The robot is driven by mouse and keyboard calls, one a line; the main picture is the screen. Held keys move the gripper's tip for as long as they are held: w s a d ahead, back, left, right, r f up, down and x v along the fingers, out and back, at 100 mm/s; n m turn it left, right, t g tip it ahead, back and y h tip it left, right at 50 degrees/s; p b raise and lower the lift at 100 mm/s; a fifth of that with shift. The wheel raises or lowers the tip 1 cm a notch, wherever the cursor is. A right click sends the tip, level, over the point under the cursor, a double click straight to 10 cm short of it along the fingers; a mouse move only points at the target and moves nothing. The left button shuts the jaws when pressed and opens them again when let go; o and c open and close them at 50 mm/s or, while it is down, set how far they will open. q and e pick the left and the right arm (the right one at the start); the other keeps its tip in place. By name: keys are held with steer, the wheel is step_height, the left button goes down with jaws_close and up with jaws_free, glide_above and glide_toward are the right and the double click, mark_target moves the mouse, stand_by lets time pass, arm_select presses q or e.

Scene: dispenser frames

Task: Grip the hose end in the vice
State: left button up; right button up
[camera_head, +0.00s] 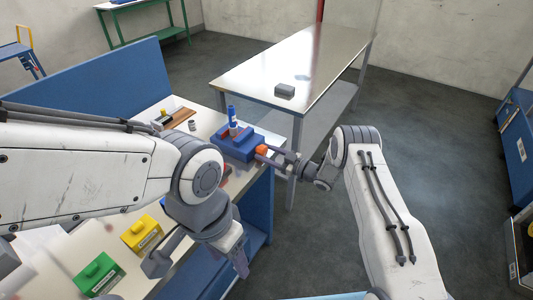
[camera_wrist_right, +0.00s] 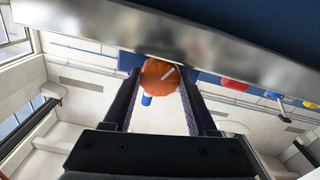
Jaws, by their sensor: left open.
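The blue vice (camera_head: 228,150) stands near the far right corner of the workbench. A blue and white upright piece, seemingly the hose end (camera_head: 232,116), stands at the vice's jaws; I cannot tell how tightly it is held. The vice has an orange knob (camera_head: 261,150) on its right side. My right gripper (camera_head: 268,153) reaches it from the right. In the right wrist view, the knob (camera_wrist_right: 160,75) sits between its fingers, which appear to touch both sides. My left gripper (camera_head: 200,262) is open and empty, low in front of the bench edge.
A yellow block (camera_head: 142,235) and a green block (camera_head: 100,275) lie on the bench at lower left. A steel table (camera_head: 300,62) with a grey box (camera_head: 285,91) stands beyond. Open floor lies to the right.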

steer(key=c, duration=0.4)
steer(key=shift+f+m+b, duration=0.1)
steer(key=shift+m+b, duration=0.5)
steer(key=shift+b, duration=0.1)
steer(key=shift+m+b, duration=0.9)
steer(key=shift+m, duration=0.2)
steer(key=shift+m+b, duration=0.9)
steer(key=shift+m, duration=0.8)
steer(key=shift+d, duration=0.1)
steer(key=o, duration=1.4)
steer(key=shift+c, duration=0.2)
